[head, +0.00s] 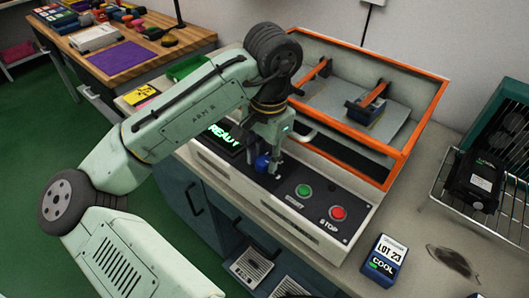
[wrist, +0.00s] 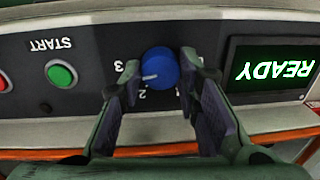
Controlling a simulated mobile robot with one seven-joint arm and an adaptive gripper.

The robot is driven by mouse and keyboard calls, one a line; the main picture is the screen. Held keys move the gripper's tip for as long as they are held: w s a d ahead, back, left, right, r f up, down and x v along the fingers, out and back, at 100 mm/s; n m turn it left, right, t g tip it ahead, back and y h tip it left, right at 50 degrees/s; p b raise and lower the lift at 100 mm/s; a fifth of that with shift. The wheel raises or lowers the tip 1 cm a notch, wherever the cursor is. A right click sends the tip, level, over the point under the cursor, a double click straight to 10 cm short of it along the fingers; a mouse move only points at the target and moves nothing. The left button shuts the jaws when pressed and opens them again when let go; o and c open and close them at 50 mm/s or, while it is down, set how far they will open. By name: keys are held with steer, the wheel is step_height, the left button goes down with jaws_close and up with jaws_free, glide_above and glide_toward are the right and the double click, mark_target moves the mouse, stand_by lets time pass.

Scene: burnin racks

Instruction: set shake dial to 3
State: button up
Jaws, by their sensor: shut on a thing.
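The blue shake dial (wrist: 160,66) sits on the dark control panel in the wrist view, which shows the panel upside down. Its white pointer line points left and slightly down in that view, between the printed 3 (wrist: 118,65) and the 2 (wrist: 140,92). My gripper (wrist: 161,76) has one finger on each side of the dial and is shut on it. In the head view the dial (head: 262,164) is partly hidden by my gripper (head: 270,160). The orange-framed shaker (head: 402,155) stands behind the panel.
The green START button (wrist: 61,74) is beside the dial, with the red STOP button (head: 338,213) beyond it. The READY screen (wrist: 272,69) is on the dial's other side. A LOT 23 box (head: 384,258) and a wire rack (head: 505,215) are at the right.

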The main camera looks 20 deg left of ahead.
mark_target(267, 162)
steer(key=shift+m+p, duration=0.3)
steer(key=shift+m, duration=0.7)
steer(key=o, duration=1.2)
steer(key=shift+c, duration=0.2)
steer(key=shift+r, duration=0.15)
step_height(267, 162, up, 12)
steer(key=shift+s+d, duration=0.25)
steer(key=shift+d, duration=0.1)
